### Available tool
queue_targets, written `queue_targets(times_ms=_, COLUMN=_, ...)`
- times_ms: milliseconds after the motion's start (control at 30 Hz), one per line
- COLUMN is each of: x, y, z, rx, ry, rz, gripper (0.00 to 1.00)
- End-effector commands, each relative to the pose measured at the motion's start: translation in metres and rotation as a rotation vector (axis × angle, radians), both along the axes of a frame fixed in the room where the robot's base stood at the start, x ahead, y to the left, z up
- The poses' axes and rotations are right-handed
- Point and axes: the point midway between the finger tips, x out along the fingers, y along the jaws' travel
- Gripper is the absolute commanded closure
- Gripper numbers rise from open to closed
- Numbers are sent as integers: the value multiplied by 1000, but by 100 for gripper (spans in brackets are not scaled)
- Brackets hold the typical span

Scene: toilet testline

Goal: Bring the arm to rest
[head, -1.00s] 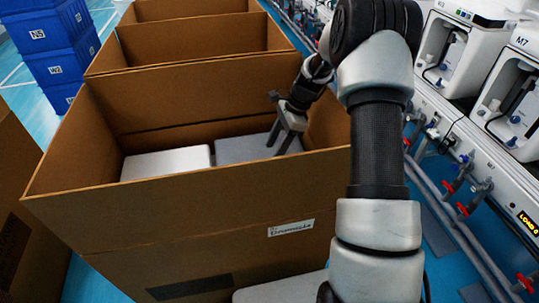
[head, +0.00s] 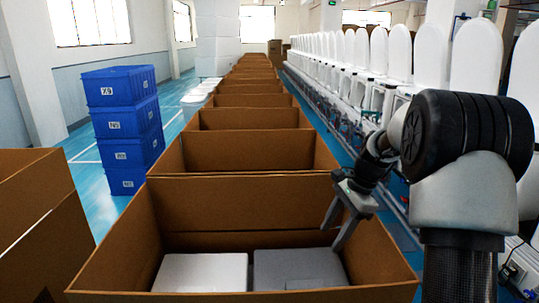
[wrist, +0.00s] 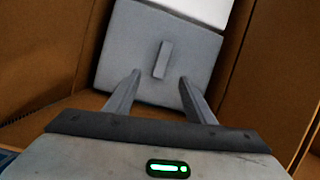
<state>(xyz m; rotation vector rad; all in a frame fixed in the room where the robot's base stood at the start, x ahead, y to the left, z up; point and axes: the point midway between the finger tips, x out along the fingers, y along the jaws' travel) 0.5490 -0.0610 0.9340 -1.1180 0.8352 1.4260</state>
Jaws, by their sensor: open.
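My gripper (head: 333,232) is open and empty in the head view, above the right side of the nearest cardboard box (head: 95,275). Inside that box lie a white flat block (head: 203,272) on the left and a grey flat block (head: 298,269) on the right. In the wrist view my open fingers (wrist: 155,85) point down toward the grey block (wrist: 140,50), which has a small raised bar on top. Part of the white block (wrist: 200,8) shows beyond it. The fingers appear apart from the blocks.
A row of open cardboard boxes (head: 240,120) runs away behind the nearest one. Stacked blue crates (head: 125,120) stand at the left, with another cardboard box (head: 35,215) in front. A line of white toilets (head: 428,55) runs along the right. Blue floor shows at the left.

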Motion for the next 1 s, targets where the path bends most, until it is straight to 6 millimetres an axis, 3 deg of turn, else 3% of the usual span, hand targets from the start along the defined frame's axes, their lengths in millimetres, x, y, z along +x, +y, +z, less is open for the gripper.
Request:
queue_targets(times_ms=33, x=-12, y=8, z=23, rx=-33, ry=-46, rz=69, gripper=51)
queue_targets(times_ms=200, x=-62, y=28, z=77, rx=-146, ry=-179, rz=321, gripper=51)
queue_targets(times_ms=433, x=-139, y=48, z=125, rx=-303, ry=-346, rz=657, gripper=51)
queue_targets(times_ms=700, x=-221, y=59, z=140, rx=-480, ry=-500, rz=1009, gripper=51)
queue_targets(times_ms=1000, x=-274, y=61, z=130, rx=-618, ry=-601, rz=1262, gripper=51)
